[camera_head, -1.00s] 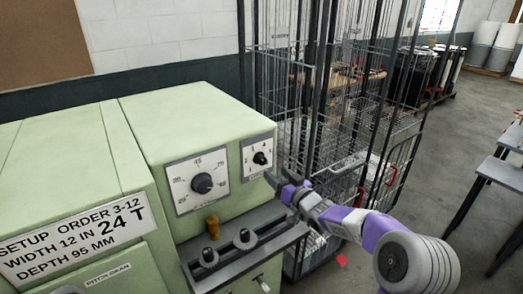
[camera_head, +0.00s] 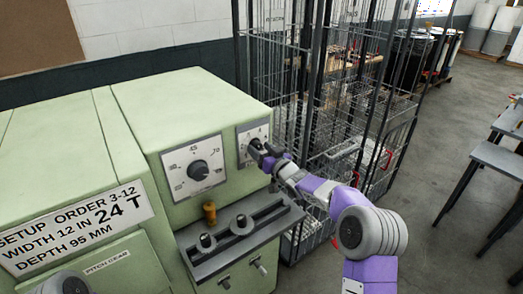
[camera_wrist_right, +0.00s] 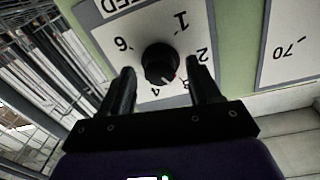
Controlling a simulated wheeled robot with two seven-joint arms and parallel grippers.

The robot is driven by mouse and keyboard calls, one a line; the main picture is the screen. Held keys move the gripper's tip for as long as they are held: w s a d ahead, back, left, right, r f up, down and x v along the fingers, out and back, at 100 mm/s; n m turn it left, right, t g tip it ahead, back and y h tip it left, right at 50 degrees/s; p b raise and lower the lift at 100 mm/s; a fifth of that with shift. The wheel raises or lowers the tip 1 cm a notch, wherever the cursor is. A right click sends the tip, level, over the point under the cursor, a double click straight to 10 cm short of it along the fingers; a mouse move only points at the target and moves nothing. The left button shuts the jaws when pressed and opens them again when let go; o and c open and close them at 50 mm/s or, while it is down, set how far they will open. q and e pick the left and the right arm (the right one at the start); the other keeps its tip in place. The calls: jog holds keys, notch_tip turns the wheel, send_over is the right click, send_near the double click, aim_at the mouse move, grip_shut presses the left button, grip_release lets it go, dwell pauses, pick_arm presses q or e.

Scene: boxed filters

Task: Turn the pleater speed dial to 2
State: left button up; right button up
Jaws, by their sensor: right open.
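The pleater speed dial (camera_wrist_right: 159,61) is a round black knob on a small white plate with numerals around it. The right wrist view shows it upside down, its pale and red pointer mark toward the numerals between 2 and 4. In the head view the dial plate (camera_head: 243,131) is on the green machine's front, and my fingers mostly cover the knob. My right gripper (camera_head: 257,151) is open at the plate. In the right wrist view its fingers (camera_wrist_right: 162,72) stand on either side of the knob, with visible gaps. My left gripper is out of view.
A larger dial (camera_head: 197,170) is left of the speed dial plate. Below are a grey ledge (camera_head: 245,240) with black knobs and an orange-brown knob (camera_head: 209,212). A wire cage cart (camera_head: 330,150) stands close right of the machine. Open floor lies further right.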

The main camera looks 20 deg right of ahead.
jog(key=c, duration=1)
jog(key=shift+c, duration=0.2)
jog(key=n+b, duration=0.4)
jog(key=shift+f, duration=0.15)
jog(key=n+b, duration=0.2)
jog(key=n, duration=0.1)
jog(key=shift+n, duration=0.4)
jog(key=shift+n+b, duration=0.95)
jog(key=shift+n, duration=0.55)
